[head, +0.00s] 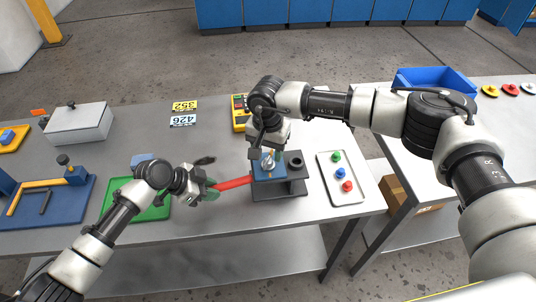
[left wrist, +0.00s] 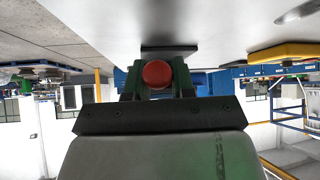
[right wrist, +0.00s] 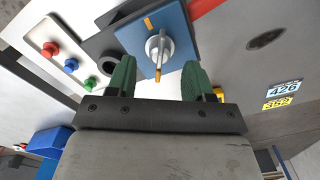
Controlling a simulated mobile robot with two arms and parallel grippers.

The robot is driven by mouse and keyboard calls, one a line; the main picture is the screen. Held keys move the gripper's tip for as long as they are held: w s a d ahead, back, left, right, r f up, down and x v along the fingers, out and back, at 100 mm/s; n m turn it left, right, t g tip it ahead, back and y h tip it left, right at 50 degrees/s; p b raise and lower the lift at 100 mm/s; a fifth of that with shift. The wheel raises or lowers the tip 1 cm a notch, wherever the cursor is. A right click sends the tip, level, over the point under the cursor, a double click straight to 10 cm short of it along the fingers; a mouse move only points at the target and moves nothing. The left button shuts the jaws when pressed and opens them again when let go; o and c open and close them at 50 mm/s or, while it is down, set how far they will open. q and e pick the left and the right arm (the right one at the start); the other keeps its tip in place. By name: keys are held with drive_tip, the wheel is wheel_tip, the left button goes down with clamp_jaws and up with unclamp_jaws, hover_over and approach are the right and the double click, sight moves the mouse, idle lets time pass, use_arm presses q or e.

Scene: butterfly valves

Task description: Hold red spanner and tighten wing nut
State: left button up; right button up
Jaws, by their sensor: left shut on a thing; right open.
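The red spanner (head: 232,183) reaches from my left gripper to the blue block on the dark fixture. My left gripper (head: 211,188) is shut on its handle; the round red end (left wrist: 157,74) shows between the fingers in the left wrist view. The silver wing nut (right wrist: 159,46) sits on the blue plate (right wrist: 150,22), with an orange mark on the plate and an orange tip on the nut. My right gripper (right wrist: 160,82) is open over the nut, its green fingers apart on either side. In the head view the nut (head: 267,162) is partly hidden by that gripper.
A white tray (head: 342,193) with red, blue and green knobs stands right of the fixture (head: 293,187). A green tray (head: 150,211) lies left, partly behind my left arm. A yellow device (head: 239,113) stands behind. A blue bin (head: 436,79) is on the right table.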

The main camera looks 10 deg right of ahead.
drive_tip(key=shift+f, duration=1.15)
